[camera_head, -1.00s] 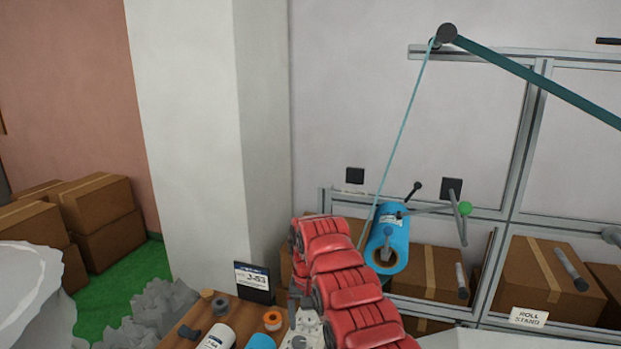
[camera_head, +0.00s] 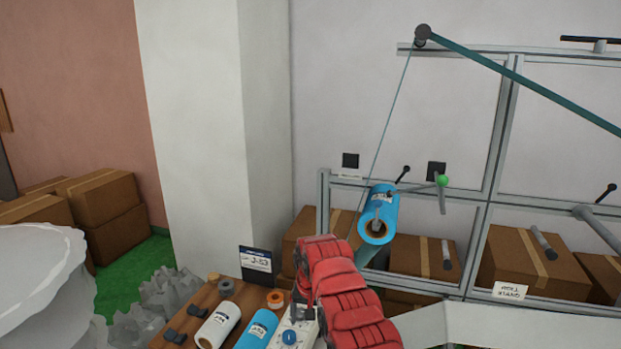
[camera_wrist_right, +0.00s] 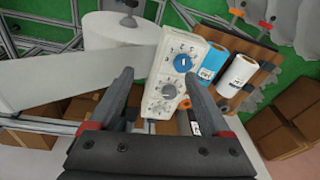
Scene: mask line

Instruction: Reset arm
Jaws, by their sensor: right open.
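My right arm (camera_head: 345,290) is red and reaches up from the bottom of the head view. Its gripper (camera_head: 301,290) is mostly hidden by the arm there, beside a white control box (camera_head: 296,331). In the right wrist view my right gripper (camera_wrist_right: 157,74) has its two dark fingers apart, with nothing held between them. The control box (camera_wrist_right: 172,75), with a blue knob and grey dials, shows beyond and between the fingertips; whether they touch it I cannot tell. My left gripper is not in view.
A wooden table (camera_head: 200,297) carries a white roll (camera_head: 219,323), a blue roll (camera_head: 257,329), an orange ring and a J-53 sign (camera_head: 255,260). A mounted blue roll (camera_head: 379,212) feeds film upward on a metal frame (camera_head: 500,130). Cardboard boxes (camera_head: 520,266) stand behind.

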